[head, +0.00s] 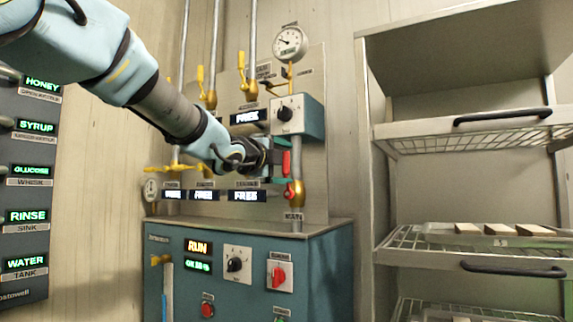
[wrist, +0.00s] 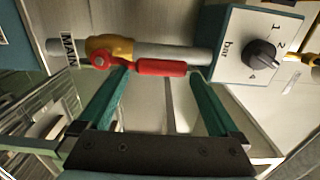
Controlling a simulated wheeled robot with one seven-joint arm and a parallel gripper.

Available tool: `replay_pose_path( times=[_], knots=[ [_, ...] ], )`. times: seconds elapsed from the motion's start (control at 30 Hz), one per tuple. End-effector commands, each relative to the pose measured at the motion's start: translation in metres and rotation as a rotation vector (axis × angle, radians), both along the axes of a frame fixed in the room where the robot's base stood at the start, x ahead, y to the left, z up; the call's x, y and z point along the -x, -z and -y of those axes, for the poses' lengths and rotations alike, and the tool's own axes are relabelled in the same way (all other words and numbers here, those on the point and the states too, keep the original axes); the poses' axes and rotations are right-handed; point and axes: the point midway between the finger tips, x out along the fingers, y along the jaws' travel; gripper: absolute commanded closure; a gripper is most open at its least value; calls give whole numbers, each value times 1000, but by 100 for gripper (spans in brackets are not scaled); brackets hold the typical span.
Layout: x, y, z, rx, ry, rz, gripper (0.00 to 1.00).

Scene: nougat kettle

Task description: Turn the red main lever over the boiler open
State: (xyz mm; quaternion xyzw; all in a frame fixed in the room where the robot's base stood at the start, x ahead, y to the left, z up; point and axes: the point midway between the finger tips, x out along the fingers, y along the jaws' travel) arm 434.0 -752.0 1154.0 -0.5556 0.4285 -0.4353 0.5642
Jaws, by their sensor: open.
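The red main lever (head: 286,163) points up alongside the vertical pipe from a gold valve body (head: 297,191), above the boiler (head: 240,270). A "MAIN" label (head: 293,216) sits just below the valve. In the wrist view the red lever (wrist: 152,67) lies parallel to the grey pipe (wrist: 172,53), with its pivot on the gold valve (wrist: 108,50). My gripper (wrist: 160,75) is open, its two green fingers spread apart. The lever spans the space by the fingertips; I cannot tell whether they touch it. In the head view my gripper (head: 278,160) partly hides the lever.
A teal regulator box with a black "bar" knob (wrist: 260,53) sits close to one finger; it also shows in the head view (head: 297,115). Yellow-handled valves (head: 205,85) and a gauge (head: 290,42) are on the back panel. A wire shelf rack (head: 470,130) stands at right.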

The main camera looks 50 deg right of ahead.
Motion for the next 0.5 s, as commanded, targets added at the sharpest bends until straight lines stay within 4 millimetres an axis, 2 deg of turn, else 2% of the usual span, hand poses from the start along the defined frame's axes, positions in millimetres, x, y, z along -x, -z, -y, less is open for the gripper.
replay_pose_path(
  times=[0.3,0.5],
  knots=[
    [15,-1,-59,0,-2,2,3],
    [23,0,-87,-1,0,2,3]
  ],
)
